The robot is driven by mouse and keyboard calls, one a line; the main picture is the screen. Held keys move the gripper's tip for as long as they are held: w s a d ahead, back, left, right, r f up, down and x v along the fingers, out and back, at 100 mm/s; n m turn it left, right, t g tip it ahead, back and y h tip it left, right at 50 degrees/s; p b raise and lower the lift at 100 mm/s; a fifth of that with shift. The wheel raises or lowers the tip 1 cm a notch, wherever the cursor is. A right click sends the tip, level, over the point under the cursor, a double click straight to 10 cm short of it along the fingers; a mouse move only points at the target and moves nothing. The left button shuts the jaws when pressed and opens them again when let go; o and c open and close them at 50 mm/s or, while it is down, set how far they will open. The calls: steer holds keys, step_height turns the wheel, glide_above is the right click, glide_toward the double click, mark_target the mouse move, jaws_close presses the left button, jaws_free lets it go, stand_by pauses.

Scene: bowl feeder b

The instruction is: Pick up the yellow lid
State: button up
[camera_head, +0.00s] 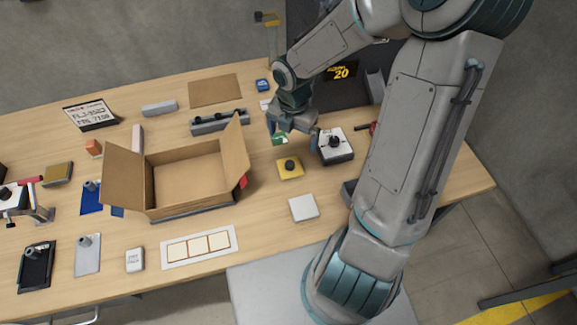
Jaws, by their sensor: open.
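The yellow lid (290,170) lies flat on the wooden table, right of the open cardboard box.
An open cardboard box (188,178) stands left of the lid. A white-topped device with a black knob (336,147) stands close on the right. A pale square block (303,207) lies in front. A dark rail fixture (219,121) lies behind the box. Bare table surrounds the lid's front left.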

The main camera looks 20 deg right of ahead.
steer(key=b, duration=0.2)
glide_above(290, 163)
steer(key=f, duration=0.7)
steer(key=shift+d+f, duration=0.1)
steer(key=shift+d, duration=0.15)
steer(key=shift+a+f+b, duration=0.15)
steer(key=shift+f+b, duration=0.05)
steer(key=shift+f, duration=1.15)
steer(key=shift+a+f+b, duration=0.15)
steer(key=shift+f, duration=1.2)
steer(key=shift+c, duration=0.3)
steer(key=c, duration=0.7)
